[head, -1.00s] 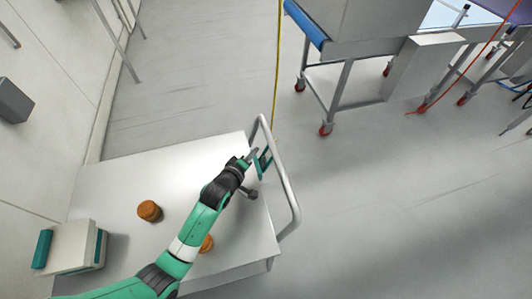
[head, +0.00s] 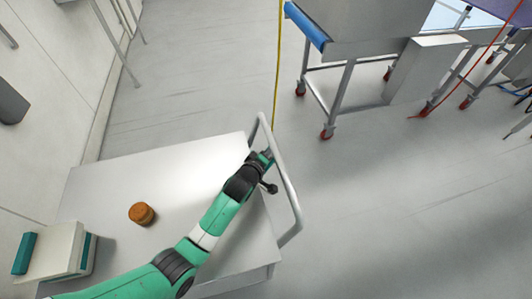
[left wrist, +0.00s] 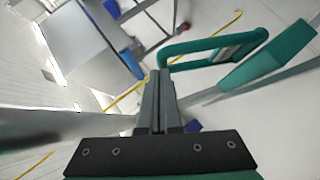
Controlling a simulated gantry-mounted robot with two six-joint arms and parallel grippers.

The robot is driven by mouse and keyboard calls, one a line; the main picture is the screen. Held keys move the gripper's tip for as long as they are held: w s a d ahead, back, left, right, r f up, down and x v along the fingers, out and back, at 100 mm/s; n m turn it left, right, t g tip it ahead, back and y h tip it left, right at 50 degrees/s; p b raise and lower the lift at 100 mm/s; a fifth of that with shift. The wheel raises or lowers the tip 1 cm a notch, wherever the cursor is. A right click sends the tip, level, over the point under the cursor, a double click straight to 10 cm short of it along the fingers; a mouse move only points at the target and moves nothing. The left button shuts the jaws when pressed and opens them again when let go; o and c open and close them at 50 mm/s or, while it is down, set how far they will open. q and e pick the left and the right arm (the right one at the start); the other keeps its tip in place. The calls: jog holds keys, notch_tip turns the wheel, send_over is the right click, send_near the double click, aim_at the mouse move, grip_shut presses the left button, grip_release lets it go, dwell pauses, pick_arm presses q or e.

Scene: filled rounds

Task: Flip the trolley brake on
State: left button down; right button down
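The trolley (head: 120,185) has a pale flat top and a grey tubular push handle (head: 287,185) at its right end. A green loop-shaped part (left wrist: 205,42) with a grey plate in it shows in the left wrist view, and a broad green piece (left wrist: 268,60) is to its right. I cannot tell for certain which part is the brake. In the head view my left gripper (head: 268,156) is at the push handle and mostly hides the green part. In the left wrist view its fingers (left wrist: 160,76) are together and empty, close to the loop's left end. My right gripper is out of view.
A brown round (head: 141,213) and a white box with teal parts (head: 60,250) are on the trolley top. A steel wheeled frame (head: 340,90) stands at the back right. A yellow line (head: 278,70) runs behind the handle.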

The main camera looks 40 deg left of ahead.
pick_arm(q)
jog(key=shift+w+d, duration=0.1)
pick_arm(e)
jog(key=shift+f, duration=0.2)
